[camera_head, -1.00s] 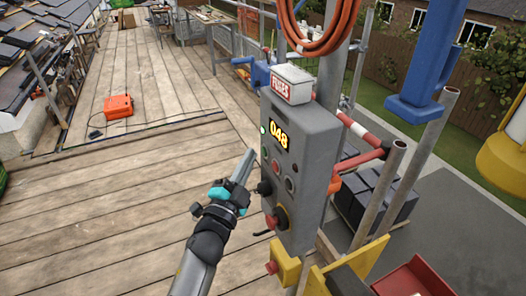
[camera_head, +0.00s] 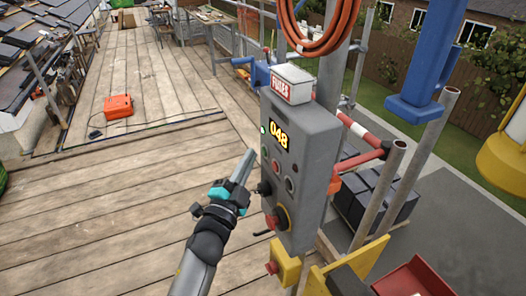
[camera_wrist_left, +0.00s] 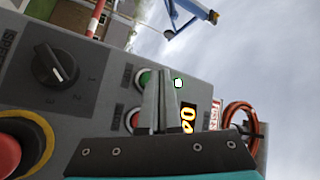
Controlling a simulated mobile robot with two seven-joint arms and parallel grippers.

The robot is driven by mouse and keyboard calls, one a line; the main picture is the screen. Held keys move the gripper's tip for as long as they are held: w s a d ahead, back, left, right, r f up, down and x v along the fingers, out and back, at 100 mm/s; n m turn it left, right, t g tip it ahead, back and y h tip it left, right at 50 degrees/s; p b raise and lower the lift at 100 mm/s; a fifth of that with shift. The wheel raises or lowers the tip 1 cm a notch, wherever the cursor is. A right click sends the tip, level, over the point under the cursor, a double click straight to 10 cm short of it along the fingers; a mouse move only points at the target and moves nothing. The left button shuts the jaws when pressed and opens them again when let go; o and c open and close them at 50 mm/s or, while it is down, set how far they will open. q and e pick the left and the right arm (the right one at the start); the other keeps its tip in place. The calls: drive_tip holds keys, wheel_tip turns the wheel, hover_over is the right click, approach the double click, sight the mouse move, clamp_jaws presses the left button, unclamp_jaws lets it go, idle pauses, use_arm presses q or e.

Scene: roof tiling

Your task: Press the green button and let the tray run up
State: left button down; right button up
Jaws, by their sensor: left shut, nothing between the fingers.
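The grey control box (camera_head: 303,165) stands on a post right of centre, its yellow display (camera_head: 279,136) reading 048. The green button (camera_wrist_left: 143,78) shows in the left wrist view, partly covered by a finger. My left gripper (camera_head: 249,156) is shut and empty, its tips close to the left side of the box's face. In the left wrist view the shut fingers (camera_wrist_left: 158,85) reach up beside the green button; I cannot tell whether they touch it. A red tray-like thing (camera_head: 417,280) is at the lower right; I cannot tell if it is the tray.
The box also carries a black selector knob (camera_wrist_left: 55,65), a red button (camera_wrist_left: 134,119) and a large red stop button (camera_wrist_left: 8,155). Orange hose (camera_head: 325,40) hangs above. Scaffold poles and a blue post (camera_head: 425,65) stand right. The plank deck (camera_head: 130,180) at left is mostly clear.

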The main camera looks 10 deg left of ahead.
use_arm(q)
drive_tip(key=shift+w+d, duration=0.1)
drive_tip(key=shift+w+d, duration=0.15)
drive_tip(key=shift+d, duration=0.1)
